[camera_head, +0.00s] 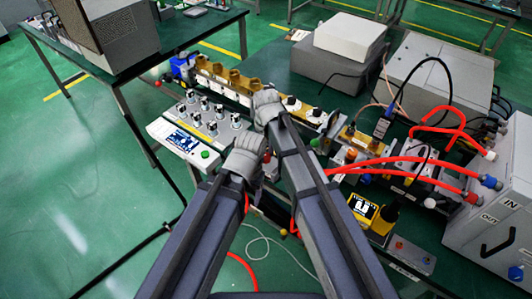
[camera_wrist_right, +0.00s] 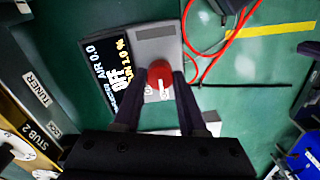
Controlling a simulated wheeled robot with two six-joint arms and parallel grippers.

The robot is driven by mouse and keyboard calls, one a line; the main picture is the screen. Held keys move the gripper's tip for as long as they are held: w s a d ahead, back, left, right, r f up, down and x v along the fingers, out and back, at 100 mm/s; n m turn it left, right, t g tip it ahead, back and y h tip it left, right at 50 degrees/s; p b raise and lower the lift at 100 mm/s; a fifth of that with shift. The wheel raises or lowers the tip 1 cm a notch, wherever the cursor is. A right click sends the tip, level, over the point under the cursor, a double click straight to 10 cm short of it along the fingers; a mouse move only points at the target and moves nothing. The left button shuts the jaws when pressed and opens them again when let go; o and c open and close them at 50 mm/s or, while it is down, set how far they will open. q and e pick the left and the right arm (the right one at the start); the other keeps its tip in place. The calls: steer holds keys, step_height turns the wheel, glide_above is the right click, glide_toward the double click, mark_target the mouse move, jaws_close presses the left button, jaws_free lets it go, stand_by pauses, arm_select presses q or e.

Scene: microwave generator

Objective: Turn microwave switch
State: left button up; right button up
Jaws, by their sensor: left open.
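In the right wrist view a red knob (camera_wrist_right: 160,74) sits on a light grey panel (camera_wrist_right: 158,33) beside a dark display (camera_wrist_right: 104,75) that reads OFF. My right gripper (camera_wrist_right: 160,80) has its two fingers on either side of this knob; I cannot tell whether they press on it. In the head view my right gripper (camera_head: 266,104) is the upper one, over the instrument row, and the knob cannot be made out there. My left gripper (camera_head: 243,158) is open and lower, right of a white control panel (camera_head: 163,130) with a blue display.
A brass-coloured waveguide row (camera_head: 225,82) runs behind the grippers. Red hoses (camera_head: 400,162) cross the bench at the right towards a grey IN/OUT cabinet (camera_head: 508,200). A yellow display unit (camera_head: 363,207) stands right of my right arm. Green floor (camera_head: 100,200) is open at the left.

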mark_target(266, 156)
steer(key=o, duration=0.5)
steer(key=shift+c, duration=0.2)
arm_select(q)
steer(key=shift+r, duration=0.1)
arm_select(e)
steer(key=shift+r, duration=0.1)
step_height(266, 156, up, 8)
steer(key=p, duration=0.8)
arm_select(q)
step_height(266, 156, up, 8)
steer(key=shift+f, duration=0.2)
arm_select(e)
steer(key=shift+f, duration=0.2)
